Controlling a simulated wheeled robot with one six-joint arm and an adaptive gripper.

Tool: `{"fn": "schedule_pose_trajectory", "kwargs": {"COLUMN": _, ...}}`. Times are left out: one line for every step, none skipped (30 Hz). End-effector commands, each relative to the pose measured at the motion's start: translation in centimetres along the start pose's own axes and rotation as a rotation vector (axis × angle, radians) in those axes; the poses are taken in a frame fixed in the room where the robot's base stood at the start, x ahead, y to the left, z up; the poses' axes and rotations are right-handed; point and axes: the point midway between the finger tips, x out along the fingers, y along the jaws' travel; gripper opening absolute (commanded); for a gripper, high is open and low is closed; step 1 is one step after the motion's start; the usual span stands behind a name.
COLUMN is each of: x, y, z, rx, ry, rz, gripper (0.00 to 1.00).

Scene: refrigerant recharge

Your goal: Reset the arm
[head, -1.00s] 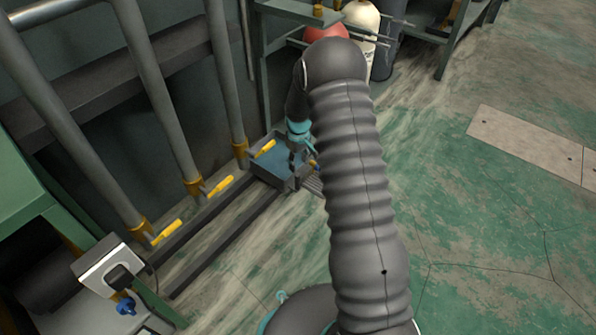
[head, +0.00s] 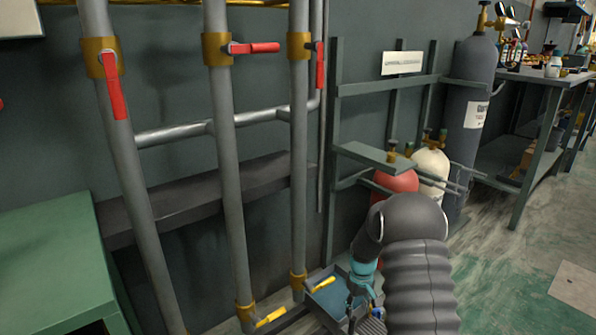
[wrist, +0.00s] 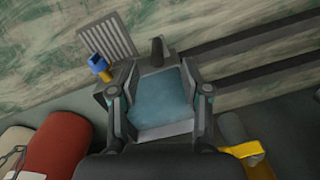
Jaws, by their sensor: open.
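My arm (head: 418,275) rises at the lower right of the head view, covered in a dark ribbed sleeve. My gripper (wrist: 158,85) is open and empty in the wrist view, its two fingers apart. Between and beyond the fingers is a grey box with a blue inner face (wrist: 160,105); it also shows in the head view (head: 330,298), low by the pipes. I cannot tell how far above it the fingers are.
Vertical pipes with red-handled valves (head: 255,48) and yellow-handled valves (head: 270,317) stand at the left and centre. A red cylinder (head: 395,182), a white cylinder (head: 431,165) and a tall grey cylinder (head: 470,110) stand in a rack. A workbench (head: 545,78) is at right.

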Motion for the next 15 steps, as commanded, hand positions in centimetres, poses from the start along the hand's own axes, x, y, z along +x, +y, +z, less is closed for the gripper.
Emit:
{"fn": "schedule_pose_trajectory", "kwargs": {"x": 0.8, "y": -0.7, "z": 1.6, "rx": 0.028, "ry": -0.037, "rz": -0.015, "gripper": 0.47}}
{"fn": "schedule_pose_trajectory", "kwargs": {"x": 0.7, "y": -1.1, "z": 2.6, "rx": 0.05, "ry": -0.054, "rz": -0.021, "gripper": 0.47}}
{"fn": "schedule_pose_trajectory", "kwargs": {"x": 0.0, "y": -1.5, "z": 3.7, "rx": 0.077, "ry": -0.069, "rz": -0.026, "gripper": 0.47}}
{"fn": "schedule_pose_trajectory", "kwargs": {"x": -0.6, "y": -1.8, "z": 4.2, "rx": 0.091, "ry": -0.074, "rz": -0.027, "gripper": 0.47}}
{"fn": "schedule_pose_trajectory", "kwargs": {"x": -1.2, "y": -2.0, "z": 4.8, "rx": 0.104, "ry": -0.077, "rz": -0.028, "gripper": 0.47}}
{"fn": "schedule_pose_trajectory", "kwargs": {"x": -2.0, "y": -2.4, "z": 5.4, "rx": 0.119, "ry": -0.081, "rz": -0.028, "gripper": 0.47}}
{"fn": "schedule_pose_trajectory", "kwargs": {"x": -2.6, "y": -2.6, "z": 5.8, "rx": 0.13, "ry": -0.082, "rz": -0.028, "gripper": 0.47}}
{"fn": "schedule_pose_trajectory", "kwargs": {"x": -3.3, "y": -2.8, "z": 6.3, "rx": 0.139, "ry": -0.084, "rz": -0.028, "gripper": 0.47}}
{"fn": "schedule_pose_trajectory", "kwargs": {"x": -4.2, "y": -3.1, "z": 7.0, "rx": 0.153, "ry": -0.084, "rz": -0.028, "gripper": 0.47}}
{"fn": "schedule_pose_trajectory", "kwargs": {"x": -5.0, "y": -3.4, "z": 7.5, "rx": 0.162, "ry": -0.085, "rz": -0.027, "gripper": 0.47}}
{"fn": "schedule_pose_trajectory", "kwargs": {"x": -5.8, "y": -3.6, "z": 7.9, "rx": 0.172, "ry": -0.083, "rz": -0.026, "gripper": 0.47}}
{"fn": "schedule_pose_trajectory", "kwargs": {"x": -7.0, "y": -4.0, "z": 8.6, "rx": 0.185, "ry": -0.08, "rz": -0.024, "gripper": 0.47}}
{"fn": "schedule_pose_trajectory", "kwargs": {"x": -7.9, "y": -4.2, "z": 9.2, "rx": 0.194, "ry": -0.077, "rz": -0.023, "gripper": 0.47}}
{"fn": "schedule_pose_trajectory", "kwargs": {"x": -8.9, "y": -4.5, "z": 9.7, "rx": 0.204, "ry": -0.073, "rz": -0.021, "gripper": 0.47}}
{"fn": "schedule_pose_trajectory", "kwargs": {"x": -10.2, "y": -4.9, "z": 10.5, "rx": 0.217, "ry": -0.067, "rz": -0.019, "gripper": 0.47}}
